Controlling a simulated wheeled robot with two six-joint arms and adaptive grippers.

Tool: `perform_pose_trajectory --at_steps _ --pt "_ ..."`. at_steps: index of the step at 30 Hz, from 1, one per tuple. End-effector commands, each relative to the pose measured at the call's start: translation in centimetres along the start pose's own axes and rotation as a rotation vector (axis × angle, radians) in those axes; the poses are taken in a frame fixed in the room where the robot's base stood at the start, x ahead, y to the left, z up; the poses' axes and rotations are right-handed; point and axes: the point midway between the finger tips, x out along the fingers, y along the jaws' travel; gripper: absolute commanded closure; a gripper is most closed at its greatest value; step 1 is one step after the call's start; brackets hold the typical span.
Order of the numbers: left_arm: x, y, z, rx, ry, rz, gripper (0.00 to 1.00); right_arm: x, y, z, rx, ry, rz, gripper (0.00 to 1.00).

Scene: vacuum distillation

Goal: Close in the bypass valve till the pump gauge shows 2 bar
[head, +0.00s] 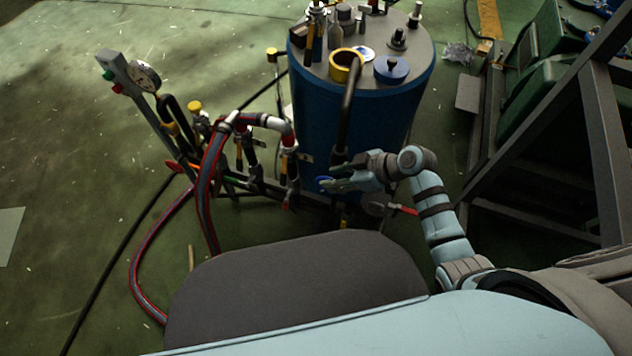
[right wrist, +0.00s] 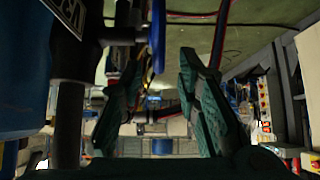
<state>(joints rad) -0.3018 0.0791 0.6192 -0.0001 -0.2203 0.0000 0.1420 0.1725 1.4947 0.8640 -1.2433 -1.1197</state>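The pump gauge (head: 145,76), a round white dial, sits near the top of a grey post at the left; its reading is too small to make out. A blue handwheel (head: 322,182), which may be the bypass valve's, shows in front of the blue tank. My right gripper (head: 328,184) is at this wheel. The fingers are spread apart, with no clear contact on the wheel. My left gripper is not in view.
The blue tank (head: 340,112) stands behind my right gripper. Pipes with red-handled and yellow-capped fittings (head: 194,106) and a red-edged hose (head: 207,190) lie to its left. A dark metal frame (head: 600,150) stands at the right. The green floor at the left is mostly open.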

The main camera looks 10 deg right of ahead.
Motion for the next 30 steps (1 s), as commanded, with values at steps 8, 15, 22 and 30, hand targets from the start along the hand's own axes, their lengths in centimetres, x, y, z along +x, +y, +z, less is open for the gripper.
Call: perform_pose_trajectory --at_steps 8,15,22,30 --pt "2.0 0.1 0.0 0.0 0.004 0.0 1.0 6.0 0.0 0.3 0.003 -0.001 0.0 0.7" --pt "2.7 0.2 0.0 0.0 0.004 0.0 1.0 8.2 0.1 0.2 0.003 -0.002 0.002 0.7" --pt "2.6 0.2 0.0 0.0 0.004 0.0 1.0 8.2 0.0 0.2 0.003 -0.003 0.002 0.7" --pt "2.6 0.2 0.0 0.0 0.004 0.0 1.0 8.2 0.0 0.2 0.004 -0.003 0.002 1.0"
